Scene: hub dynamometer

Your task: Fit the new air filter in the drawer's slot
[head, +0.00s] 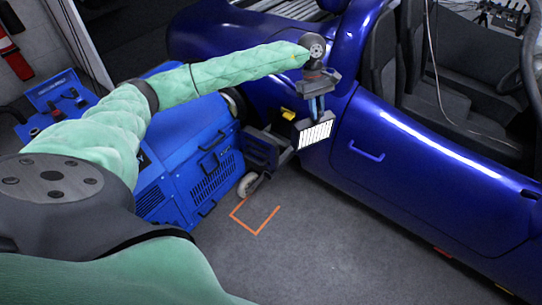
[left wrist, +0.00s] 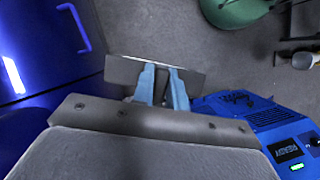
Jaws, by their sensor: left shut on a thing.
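My left gripper (head: 316,108) points down beside the blue car. Its blue fingers are shut on the air filter (head: 314,134), a flat panel with white pleats and a dark frame. In the left wrist view the fingers (left wrist: 163,88) grip the filter, which shows as a thin grey plate (left wrist: 125,70). The filter hangs in the air, apart from the blue machine. A dark, box-like part (head: 259,152) juts from the machine's right side, left of the filter; I cannot tell if it is the drawer, and no slot is clear. My right gripper is out of view.
The blue dynamometer machine (head: 205,165) stands left of the car (head: 400,165), with a caster wheel (head: 248,184) low at its right. A yellow piece (head: 288,113) sits near the filter. An orange corner mark (head: 257,232) lies on clear grey floor. The machine's screen (left wrist: 287,151) is lit.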

